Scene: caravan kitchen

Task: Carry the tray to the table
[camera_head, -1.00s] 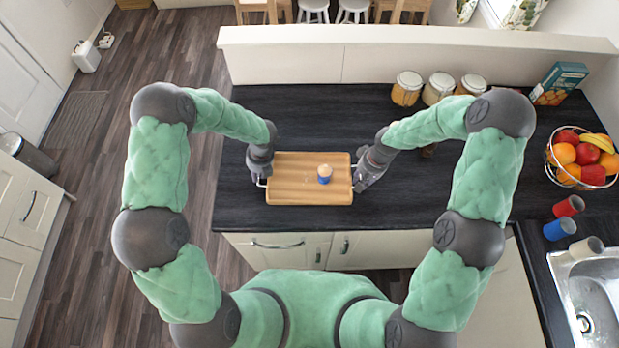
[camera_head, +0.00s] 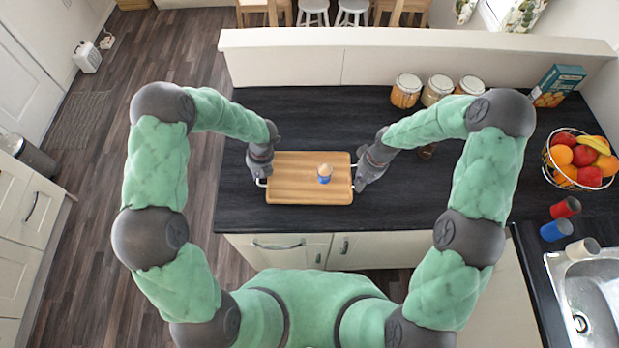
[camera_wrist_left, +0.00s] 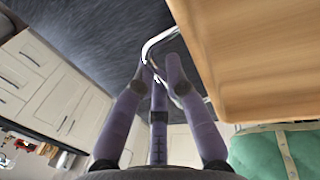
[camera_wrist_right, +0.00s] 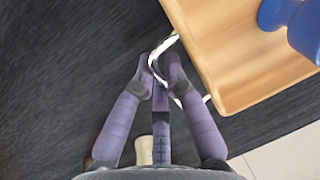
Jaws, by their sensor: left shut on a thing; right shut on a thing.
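The wooden tray (camera_head: 295,185) is level in front of me, over the dark counter's front part. Small metal handles stand out at its two ends. A blue egg cup (camera_head: 324,178) with a tan egg stands upright right of the tray's middle. My left gripper (camera_head: 260,180) is shut on the left handle, which shows between its fingers in the left wrist view (camera_wrist_left: 152,45). My right gripper (camera_head: 359,182) is shut on the right handle, seen in the right wrist view (camera_wrist_right: 164,45). The gap between tray and counter is hard to judge.
The dark counter (camera_head: 300,120) has jars (camera_head: 437,90), a carton (camera_head: 558,85) and a fruit bowl (camera_head: 580,158) at its back and right. Cups (camera_head: 556,230) stand near the sink (camera_head: 597,295). A low wall (camera_head: 400,55) runs behind. Floor (camera_head: 150,150) is open left.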

